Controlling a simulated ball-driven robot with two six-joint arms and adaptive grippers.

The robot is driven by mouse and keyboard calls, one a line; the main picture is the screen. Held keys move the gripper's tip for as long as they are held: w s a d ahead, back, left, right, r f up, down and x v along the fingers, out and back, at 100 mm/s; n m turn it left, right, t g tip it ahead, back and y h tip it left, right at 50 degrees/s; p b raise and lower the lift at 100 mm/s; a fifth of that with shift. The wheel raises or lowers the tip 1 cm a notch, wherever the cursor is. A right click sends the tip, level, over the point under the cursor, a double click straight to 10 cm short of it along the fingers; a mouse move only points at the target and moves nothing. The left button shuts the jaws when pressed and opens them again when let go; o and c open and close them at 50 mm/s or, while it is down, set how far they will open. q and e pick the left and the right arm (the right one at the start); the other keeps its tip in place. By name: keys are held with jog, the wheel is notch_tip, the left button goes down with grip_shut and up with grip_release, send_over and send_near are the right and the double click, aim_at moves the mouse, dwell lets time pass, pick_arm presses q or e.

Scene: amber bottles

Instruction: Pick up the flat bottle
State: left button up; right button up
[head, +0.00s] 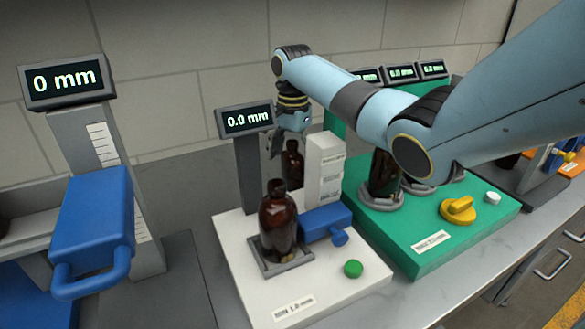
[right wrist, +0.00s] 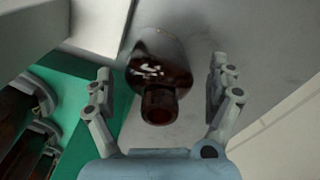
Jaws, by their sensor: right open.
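A dark amber bottle (head: 292,165) stands on the grey bench behind the white station, partly hidden by it and by my right gripper. The right wrist view shows this bottle (right wrist: 160,72) from above, its neck towards the camera and its body wide and oval, so it appears to be the flat bottle. My right gripper (head: 279,143) reaches down at this bottle. Its fingers (right wrist: 161,78) are open, one on each side of the bottle, with a gap on both sides. My left gripper is not in view.
Another amber bottle (head: 278,222) stands in a grey holder on the white station (head: 330,285). The green station (head: 420,255) at right holds an amber bottle (head: 383,174) and a yellow knob (head: 458,210). A blue-handled gauge (head: 95,225) stands at left. A wall closes the back.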

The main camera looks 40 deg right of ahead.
jog(key=shift+f, duration=0.45)
jog(key=shift+c, duration=0.4)
jog(key=shift+r, duration=0.1)
jog(key=c, duration=1.4)
